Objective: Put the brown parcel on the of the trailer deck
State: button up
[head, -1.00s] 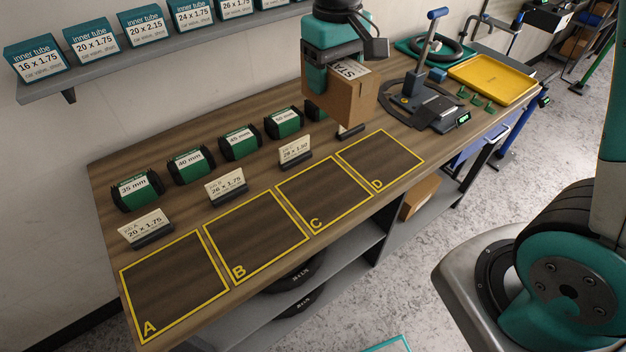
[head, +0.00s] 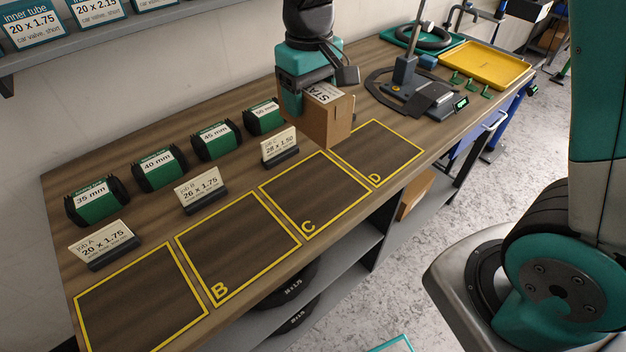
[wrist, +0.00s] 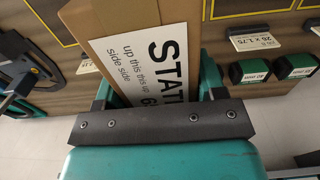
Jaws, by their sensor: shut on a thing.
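I cannot make out a trailer deck in these frames.
The wooden workbench (head: 150,220) has yellow-outlined squares, card stands and several green tube packs. A repair stand (head: 405,75) and a yellow tray (head: 485,65) are at its far end. Another cardboard box (head: 414,195) sits on the shelf below. Speckled floor (head: 480,190) is open to the right.

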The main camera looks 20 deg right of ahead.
notch_tip(320, 180, down, 18)
jog(key=shift+r+p, duration=0.1)
jog(key=shift+p, duration=1.05)
jog(key=shift+f, duration=0.25)
jog(key=o, duration=1.4)
jog(key=shift+c, duration=0.2)
